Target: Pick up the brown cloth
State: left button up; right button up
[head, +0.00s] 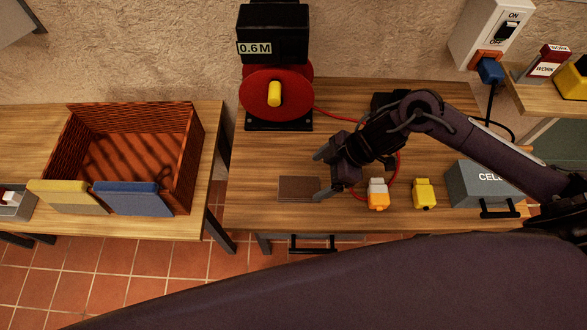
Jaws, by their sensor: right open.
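The brown cloth (298,188) lies flat and folded on the wooden table, left of the middle of the tabletop. My right gripper (320,175) is at the cloth's right edge, with its two fingers spread apart and pointing left. One finger is near the cloth's far right side and the other by its near right corner. The gripper is open and holds nothing. I cannot tell how high it is above the table. My left gripper is not in view.
A red cable reel (250,92) stands behind the cloth, its cable running right under my arm. An orange-and-white plug (377,195), a yellow plug (424,194) and a grey box (480,184) sit to the right. A brown crate (190,150) stands on the left table.

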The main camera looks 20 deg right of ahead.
aim_at(302, 187)
jog(key=shift+w+a+f, duration=0.15)
jog(key=shift+f, duration=0.1)
jog(key=x, duration=0.2)
jog(key=p+x, duration=0.1)
jog(key=shift+s+a+f, duration=0.2)
jog(key=shift+s+a, duration=0.1)
jog(key=shift+a, duration=0.1)
jog(key=x, duration=0.2)
jog(key=shift+w+a+f, duration=0.1)
jog(key=shift+w+f, duration=0.05)
jog(key=shift+f, duration=0.1)
jog(key=shift+w+a+f, duration=0.1)
jog(key=shift+a+f, duration=0.05)
jog(key=shift+f, duration=0.15)
jog(key=c, duration=0.3)
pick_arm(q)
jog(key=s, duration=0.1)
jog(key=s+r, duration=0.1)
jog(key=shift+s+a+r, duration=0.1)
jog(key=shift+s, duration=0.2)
pick_arm(e)
jog(key=c, duration=0.8)
